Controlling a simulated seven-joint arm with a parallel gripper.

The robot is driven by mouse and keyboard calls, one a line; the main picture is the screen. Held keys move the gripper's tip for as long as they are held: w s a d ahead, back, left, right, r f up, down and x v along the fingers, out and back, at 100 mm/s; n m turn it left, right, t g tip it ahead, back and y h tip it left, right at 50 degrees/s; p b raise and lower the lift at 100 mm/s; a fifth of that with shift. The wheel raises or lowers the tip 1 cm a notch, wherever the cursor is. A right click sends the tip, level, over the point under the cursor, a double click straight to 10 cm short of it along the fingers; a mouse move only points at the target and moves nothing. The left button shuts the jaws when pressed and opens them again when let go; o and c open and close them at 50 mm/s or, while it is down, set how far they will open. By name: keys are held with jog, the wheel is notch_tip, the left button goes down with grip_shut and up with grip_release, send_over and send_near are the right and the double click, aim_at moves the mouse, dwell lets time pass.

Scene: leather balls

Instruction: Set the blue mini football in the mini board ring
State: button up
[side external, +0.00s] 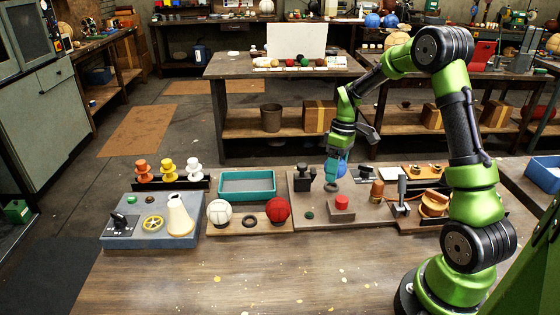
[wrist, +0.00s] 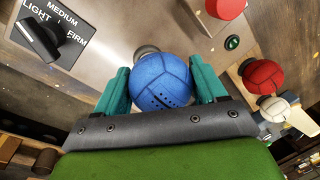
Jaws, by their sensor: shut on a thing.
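The blue mini football (wrist: 162,82) is between the two teal fingers of my gripper (wrist: 163,92) in the wrist view. My gripper is shut on it. In the side view the ball (side external: 341,169) is partly hidden by my gripper (side external: 335,166), which hangs above the grey control panel. The wooden mini board (side external: 228,229) lies to the left of that panel. It carries a white ball (side external: 219,212), a red ball (side external: 278,209) and a dark ring (side external: 249,222) between them. The ring is empty. My gripper is to the right of the board and apart from it.
The control panel (side external: 302,212) bears a black knob (side external: 304,178), a red button (side external: 341,203) and a green button (side external: 309,215). A teal tray (side external: 247,185) stands behind the mini board. The table's front is mostly clear.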

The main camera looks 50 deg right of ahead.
jog(key=shift+w+d, duration=0.15)
jog(key=shift+w, duration=0.15)
jog(key=shift+w+f, duration=0.1)
jog(key=shift+f, duration=1.7)
jog(key=o, duration=1.1)
jog(key=shift+f, duration=0.15)
